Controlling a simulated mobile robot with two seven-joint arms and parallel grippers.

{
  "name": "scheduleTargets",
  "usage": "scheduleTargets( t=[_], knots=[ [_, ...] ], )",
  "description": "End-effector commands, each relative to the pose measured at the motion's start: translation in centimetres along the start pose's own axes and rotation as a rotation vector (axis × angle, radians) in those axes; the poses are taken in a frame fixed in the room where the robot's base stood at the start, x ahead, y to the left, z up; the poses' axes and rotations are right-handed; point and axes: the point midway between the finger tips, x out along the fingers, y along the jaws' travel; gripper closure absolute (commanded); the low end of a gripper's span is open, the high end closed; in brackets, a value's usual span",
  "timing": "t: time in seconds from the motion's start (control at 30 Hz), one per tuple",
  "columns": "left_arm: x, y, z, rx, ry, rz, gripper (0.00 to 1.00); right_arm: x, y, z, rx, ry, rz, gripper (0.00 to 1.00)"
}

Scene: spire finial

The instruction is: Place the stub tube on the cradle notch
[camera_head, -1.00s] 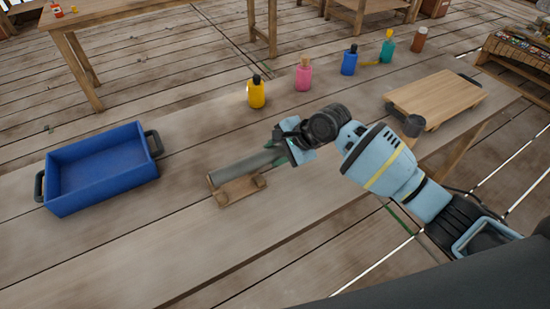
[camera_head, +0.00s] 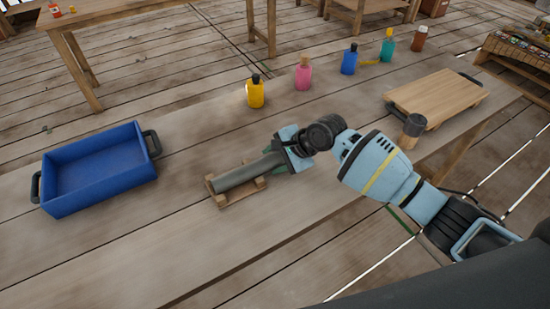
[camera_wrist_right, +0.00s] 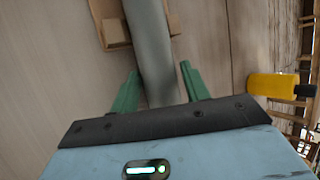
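The grey stub tube (camera_head: 247,174) lies across the small wooden cradle (camera_head: 224,200) on the table, seated low between its blocks. Its near-left end sticks out slightly past the cradle. My right gripper (camera_head: 277,164) is at the tube's far-right end. In the right wrist view its green fingers (camera_wrist_right: 161,88) stand on both sides of the tube (camera_wrist_right: 150,45), with narrow gaps showing, so it looks open around the tube. The cradle (camera_wrist_right: 112,28) shows beyond the fingertips, its notch mostly covered by the tube. My left gripper is not in view.
A blue tray (camera_head: 97,172) stands at left. Yellow (camera_head: 255,93), pink (camera_head: 303,76), blue (camera_head: 349,62) and other bottles line the back edge. A wooden board (camera_head: 437,97) lies at right with a dark-headed mallet-like object (camera_head: 413,126) nearby. The front of the table is clear.

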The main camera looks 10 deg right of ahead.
Motion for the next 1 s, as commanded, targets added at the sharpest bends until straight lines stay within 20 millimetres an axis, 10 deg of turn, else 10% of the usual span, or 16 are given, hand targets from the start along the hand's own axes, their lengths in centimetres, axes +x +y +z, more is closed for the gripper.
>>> scheduleTargets(
  t=[1.0],
  knots=[
    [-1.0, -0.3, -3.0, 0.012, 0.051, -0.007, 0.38, -12.1, -0.1, 0.1, 0.001, 0.0, 0.0, 0.54]
  ],
)
